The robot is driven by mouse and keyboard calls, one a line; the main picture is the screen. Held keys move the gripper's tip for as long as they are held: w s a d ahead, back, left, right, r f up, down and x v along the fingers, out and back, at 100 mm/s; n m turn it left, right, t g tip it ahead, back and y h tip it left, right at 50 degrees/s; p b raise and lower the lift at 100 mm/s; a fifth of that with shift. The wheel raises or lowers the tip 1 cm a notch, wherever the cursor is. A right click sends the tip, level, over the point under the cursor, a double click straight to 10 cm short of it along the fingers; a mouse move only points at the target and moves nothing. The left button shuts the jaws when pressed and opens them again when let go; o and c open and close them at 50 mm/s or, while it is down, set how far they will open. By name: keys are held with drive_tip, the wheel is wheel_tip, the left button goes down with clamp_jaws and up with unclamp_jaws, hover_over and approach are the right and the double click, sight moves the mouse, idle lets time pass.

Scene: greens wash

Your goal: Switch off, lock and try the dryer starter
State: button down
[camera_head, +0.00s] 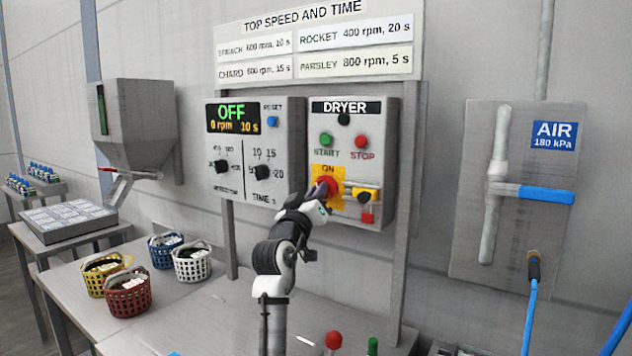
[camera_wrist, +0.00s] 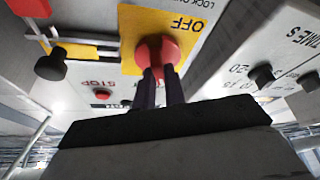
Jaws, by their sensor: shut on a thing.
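The dryer starter box (camera_head: 384,118) hangs on the wall frame, with a green START button (camera_head: 326,139) and a red STOP button (camera_head: 361,142). Its red rotary handle (camera_head: 333,185) sits on a yellow plate (camera_head: 318,170) with ON above it; the wrist view shows OFF beside the red handle (camera_wrist: 157,50). My gripper (camera_wrist: 161,76) is shut on the handle, with its dark fingers against it. The fingers partly hide the handle, and I cannot tell its exact angle. Right of the handle are a yellow-and-black fitting (camera_head: 366,194) and a small red piece (camera_head: 368,216), perhaps a padlock.
Left is a control box (camera_head: 211,147) showing OFF, 0 rpm and 10 s. An air panel (camera_head: 470,240) with a blue-handled valve (camera_head: 545,194) is at right. Several baskets, one being red (camera_head: 128,297), stand on the bench at left. Red and green knobs rise at the front.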

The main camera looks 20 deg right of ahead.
drive_tip(key=shift+s+d+r+n+g+y+p, duration=0.15)
drive_tip(key=shift+n+y+p, duration=1)
drive_tip(key=shift+n, duration=1.4)
drive_tip(key=shift+w+a+n+g+y+p, duration=0.1)
drive_tip(key=shift+n+y+p, duration=0.7)
drive_tip(key=shift+n+p, duration=1.25)
drive_tip(key=shift+s+d+r+n+g+y+p, duration=0.15)
drive_tip(key=shift+n+y+p, duration=0.75)
drive_tip(key=shift+n, duration=2.1)
drive_tip(key=shift+w+a, duration=0.1)
drive_tip(key=c, duration=1.5)
unclamp_jaws()
drive_tip(key=shift+f, duration=0.1)
